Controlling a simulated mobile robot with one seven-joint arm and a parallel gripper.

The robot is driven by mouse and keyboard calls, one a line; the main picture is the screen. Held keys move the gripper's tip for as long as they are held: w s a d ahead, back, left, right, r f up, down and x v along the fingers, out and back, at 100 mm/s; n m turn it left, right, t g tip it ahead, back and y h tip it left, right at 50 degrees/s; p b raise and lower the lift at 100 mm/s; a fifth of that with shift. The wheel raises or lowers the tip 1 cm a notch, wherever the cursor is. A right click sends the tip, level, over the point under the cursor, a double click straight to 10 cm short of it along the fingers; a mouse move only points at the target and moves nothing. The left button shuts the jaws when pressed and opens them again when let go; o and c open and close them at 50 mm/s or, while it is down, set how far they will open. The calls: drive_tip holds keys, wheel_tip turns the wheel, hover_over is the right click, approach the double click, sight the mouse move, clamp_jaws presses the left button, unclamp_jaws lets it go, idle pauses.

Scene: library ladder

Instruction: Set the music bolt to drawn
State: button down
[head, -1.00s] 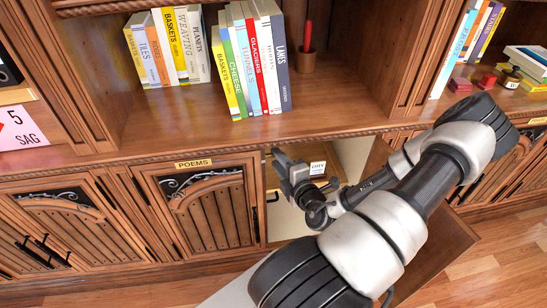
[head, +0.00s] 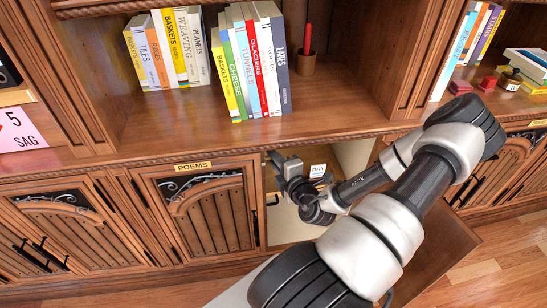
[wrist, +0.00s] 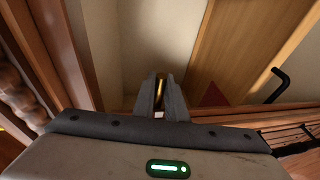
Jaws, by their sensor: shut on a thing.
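My gripper (head: 275,160) reaches into the open cupboard compartment (head: 290,226), just right of the closed door labelled POEMS (head: 197,210). In the wrist view its two dark fingers (wrist: 161,96) are closed on a thin brass-coloured piece (wrist: 160,88). This piece looks like the bolt, but the fingers hide most of it. I see no label reading MUSIC. In the head view the bolt is hidden by my gripper and the cupboard edge, so I cannot tell its position.
An open door (head: 445,235) stands to the right of the compartment, beside my arm. A small tag reading DRY (head: 317,170) shows inside. A black handle (wrist: 280,84) shows in the wrist view.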

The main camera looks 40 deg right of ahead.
drive_tip(key=shift+s+f, duration=0.1)
drive_tip(key=shift+f, duration=1.3)
drive_tip(key=c, duration=1.8)
unclamp_jaws()
drive_tip(key=p+v, duration=0.3)
drive_tip(key=v, duration=1.4)
drive_tip(key=shift+s+p, duration=0.15)
drive_tip(key=shift+p, duration=0.2)
drive_tip(key=shift+r, duration=0.1)
